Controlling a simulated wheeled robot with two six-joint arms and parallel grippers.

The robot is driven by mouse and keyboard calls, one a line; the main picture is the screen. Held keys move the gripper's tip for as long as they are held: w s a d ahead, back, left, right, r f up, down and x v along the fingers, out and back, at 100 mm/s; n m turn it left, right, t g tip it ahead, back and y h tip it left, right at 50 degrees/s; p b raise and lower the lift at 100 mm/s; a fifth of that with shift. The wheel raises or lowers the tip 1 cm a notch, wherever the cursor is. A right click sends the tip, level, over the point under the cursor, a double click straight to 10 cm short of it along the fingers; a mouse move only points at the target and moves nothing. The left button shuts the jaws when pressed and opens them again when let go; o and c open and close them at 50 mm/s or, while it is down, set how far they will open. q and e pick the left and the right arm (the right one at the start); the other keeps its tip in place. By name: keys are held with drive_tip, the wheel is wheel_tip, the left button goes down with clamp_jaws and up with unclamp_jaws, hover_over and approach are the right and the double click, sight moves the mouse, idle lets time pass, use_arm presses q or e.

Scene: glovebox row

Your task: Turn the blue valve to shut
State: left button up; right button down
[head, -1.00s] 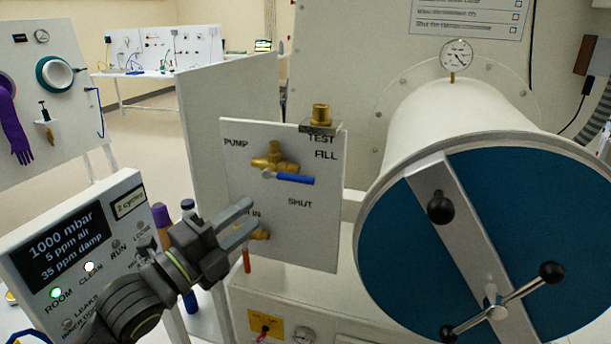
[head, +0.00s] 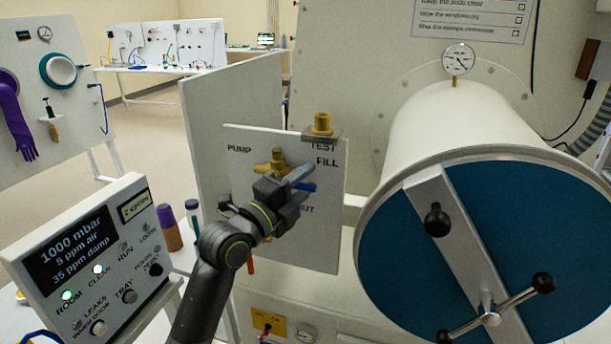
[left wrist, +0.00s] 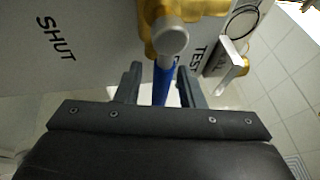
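The blue valve is a brass body (head: 277,158) with a blue lever handle (head: 306,187) on a white panel (head: 325,235). The handle points right, on the side of the FILL label; SHUT is lower and partly hidden by my gripper in the head view. My left gripper (head: 304,183) is at the handle and covers much of it. In the left wrist view, the blue handle (left wrist: 163,83) lies between the two open fingers (left wrist: 160,82), with a gap on the left and a narrower one on the right. My right gripper is not in view.
A brass fitting (head: 322,124) sits on a bracket at the panel's top edge. A large cylinder with a blue door (head: 400,250) and crossbar handle stands close on the right. A status display box (head: 90,255) stands at the left, reading 1000 mbar.

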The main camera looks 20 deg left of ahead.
use_arm(q)
drive_tip(key=shift+w+d, duration=0.1)
drive_tip(key=shift+w, duration=0.1)
clamp_jaws()
idle(0.3)
